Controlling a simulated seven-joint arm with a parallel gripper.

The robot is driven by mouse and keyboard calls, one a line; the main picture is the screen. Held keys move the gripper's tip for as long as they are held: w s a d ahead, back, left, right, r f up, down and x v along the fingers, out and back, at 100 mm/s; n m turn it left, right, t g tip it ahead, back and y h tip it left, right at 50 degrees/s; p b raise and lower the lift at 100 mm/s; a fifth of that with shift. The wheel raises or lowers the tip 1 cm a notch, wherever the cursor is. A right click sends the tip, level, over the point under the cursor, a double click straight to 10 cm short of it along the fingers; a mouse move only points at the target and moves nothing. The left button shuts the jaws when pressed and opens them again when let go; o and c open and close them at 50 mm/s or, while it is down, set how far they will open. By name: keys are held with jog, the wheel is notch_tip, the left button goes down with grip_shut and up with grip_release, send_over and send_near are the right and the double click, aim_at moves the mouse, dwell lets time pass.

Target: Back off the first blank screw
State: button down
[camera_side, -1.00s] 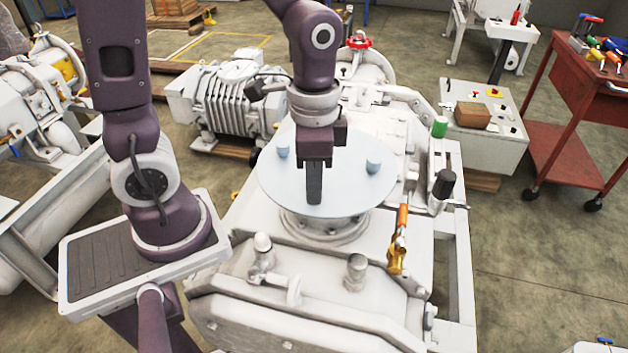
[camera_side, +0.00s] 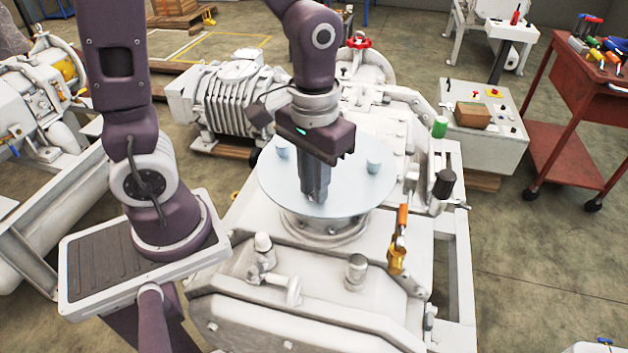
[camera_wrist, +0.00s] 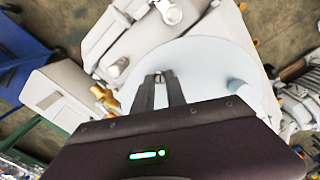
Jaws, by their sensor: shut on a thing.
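The pale blue round plate (camera_side: 350,190) lies flat on the white machine; it also shows in the wrist view (camera_wrist: 207,60). My gripper (camera_side: 317,198) points straight down at the front part of the plate, with its fingers close together. In the wrist view my gripper's fingertips (camera_wrist: 163,76) are shut on a small grey piece, the blank screw (camera_wrist: 159,77), at the plate's edge. The fingers hide most of the screw, and I cannot tell how deep it sits. Two pale blue knobs stand on the plate, one left (camera_side: 283,148) and one right (camera_side: 373,165).
An orange-handled valve (camera_side: 400,235) and a black-topped post (camera_side: 443,185) stand to the plate's right. Metal fittings (camera_side: 355,270) rise in front. A ribbed grey pump (camera_side: 235,100) is behind left, and a red tool cart (camera_side: 585,110) far right.

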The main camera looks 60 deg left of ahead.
jog(key=n, duration=1.3)
jog(key=shift+n, duration=0.3)
dwell(0.4)
jog(key=c, duration=1.3)
grip_release()
jog(key=shift+c, duration=0.2)
notch_tip(320, 180, up, 7)
jog(key=shift+r, duration=0.1)
